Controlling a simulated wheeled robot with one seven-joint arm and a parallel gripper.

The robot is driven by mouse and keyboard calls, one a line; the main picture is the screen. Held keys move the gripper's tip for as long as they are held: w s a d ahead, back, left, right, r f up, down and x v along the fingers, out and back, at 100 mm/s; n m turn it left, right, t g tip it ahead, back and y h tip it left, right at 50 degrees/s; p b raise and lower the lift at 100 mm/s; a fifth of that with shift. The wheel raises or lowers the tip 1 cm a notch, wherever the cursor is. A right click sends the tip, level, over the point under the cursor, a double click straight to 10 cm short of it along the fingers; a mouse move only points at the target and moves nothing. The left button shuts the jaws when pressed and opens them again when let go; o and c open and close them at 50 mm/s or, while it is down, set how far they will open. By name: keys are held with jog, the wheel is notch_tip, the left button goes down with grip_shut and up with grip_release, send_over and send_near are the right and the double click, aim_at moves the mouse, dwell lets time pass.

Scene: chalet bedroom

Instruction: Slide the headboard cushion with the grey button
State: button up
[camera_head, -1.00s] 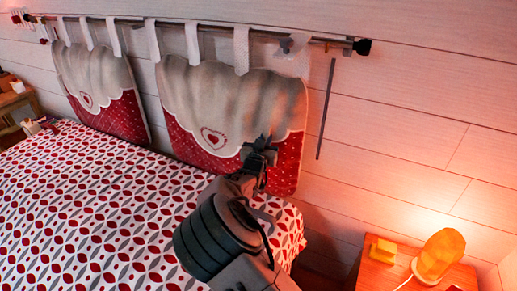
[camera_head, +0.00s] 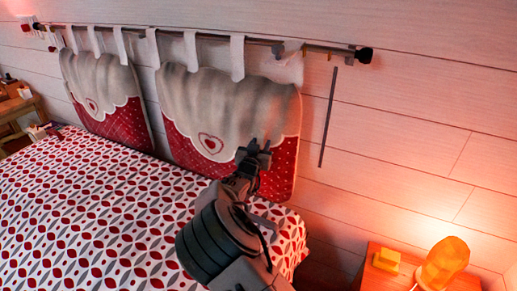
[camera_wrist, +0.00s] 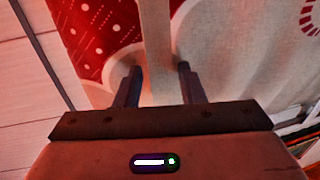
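The right headboard cushion (camera_head: 222,100) hangs by pale fabric tabs from a rod (camera_head: 215,37). It has a cream upper part, a red dotted lower part and a heart patch. A small grey button-like spot (camera_head: 278,50) shows at its rightmost tab. My gripper (camera_head: 254,150) is in front of the cushion's lower right part and hides some of it. In the wrist view, my gripper (camera_wrist: 157,78) has its two fingers apart, with a pale upright strip (camera_wrist: 155,40) seen between them. Red dotted cloth (camera_wrist: 95,30) and cream cloth lie on either side. I cannot tell whether the fingers touch the cushion.
A second, similar cushion (camera_head: 105,95) hangs to the left. The bed (camera_head: 90,215) with a red and grey patterned cover lies below. A thin dark strip (camera_head: 329,115) is on the white wall. A nightstand (camera_head: 390,278) with a glowing lamp (camera_head: 442,263) stands at the right.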

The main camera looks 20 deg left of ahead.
jog(key=s+d+b, duration=0.2)
jog(key=s, duration=1.1)
jog(key=shift+s, duration=0.3)
jog(key=w+d+m+g, duration=0.25)
jog(key=d+g, duration=0.55)
jog(key=d, duration=1.3)
jog(key=s+d+r+g+h, duration=0.1)
jog(key=s+d+g, duration=0.2)
jog(key=s+d, duration=0.9)
jog(key=s+d+r+g+h, duration=0.1)
jog(key=s+d+g, duration=0.3)
jog(key=s+d, duration=0.8)
jog(key=shift+s+r+h, duration=0.4)
jog(key=shift+s+r, duration=0.3)
jog(key=shift+r, duration=0.05)
